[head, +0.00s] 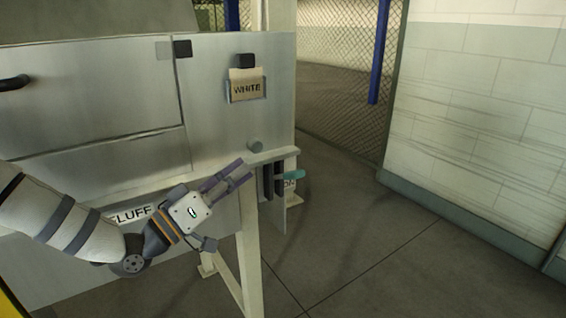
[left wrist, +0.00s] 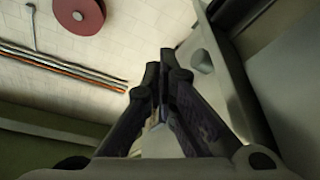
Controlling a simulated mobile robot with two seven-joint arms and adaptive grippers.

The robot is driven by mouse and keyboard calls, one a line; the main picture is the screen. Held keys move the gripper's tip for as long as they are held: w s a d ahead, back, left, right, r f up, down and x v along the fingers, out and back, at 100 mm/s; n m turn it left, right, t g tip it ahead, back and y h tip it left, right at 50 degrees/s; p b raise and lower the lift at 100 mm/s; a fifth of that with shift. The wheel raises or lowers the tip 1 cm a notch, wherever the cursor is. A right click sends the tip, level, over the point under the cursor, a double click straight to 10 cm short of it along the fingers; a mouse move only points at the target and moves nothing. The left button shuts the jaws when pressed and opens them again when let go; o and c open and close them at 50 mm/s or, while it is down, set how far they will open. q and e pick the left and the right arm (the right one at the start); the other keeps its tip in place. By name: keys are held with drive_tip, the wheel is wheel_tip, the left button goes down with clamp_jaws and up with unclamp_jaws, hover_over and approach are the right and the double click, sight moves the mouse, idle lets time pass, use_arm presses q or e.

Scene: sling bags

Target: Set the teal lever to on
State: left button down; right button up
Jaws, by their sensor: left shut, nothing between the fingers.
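The teal lever (head: 292,174) sticks out to the right from a dark slotted bracket (head: 272,179) at the right end of the grey metal machine. The lever cannot be made out in the left wrist view. My right gripper is not in view.
The machine front (head: 90,100) carries a WHITE tag (head: 246,86), a round knob (head: 255,146) and a FLUFF label (head: 130,214). A pale support leg (head: 250,268) stands below. Open floor (head: 355,250) lies right, up to a block wall (head: 480,130).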

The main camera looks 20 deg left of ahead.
use_arm(q)
wheel_tip(320, 180, up, 3)
drive_tip(key=b, duration=0.1)
hover_over(285, 176)
drive_tip(key=a, duration=0.2)
drive_tip(key=shift+s+d+f, duration=0.2)
drive_tip(key=shift+d+f, duration=0.1)
drive_tip(key=shift+f, duration=0.3)
drive_tip(key=shift+s+d+f, duration=0.25)
drive_tip(key=shift+f, duration=0.35)
drive_tip(key=shift+s+d+f, duration=0.2)
drive_tip(key=shift+d+f, duration=0.1)
drive_tip(key=shift+f, duration=0.3)
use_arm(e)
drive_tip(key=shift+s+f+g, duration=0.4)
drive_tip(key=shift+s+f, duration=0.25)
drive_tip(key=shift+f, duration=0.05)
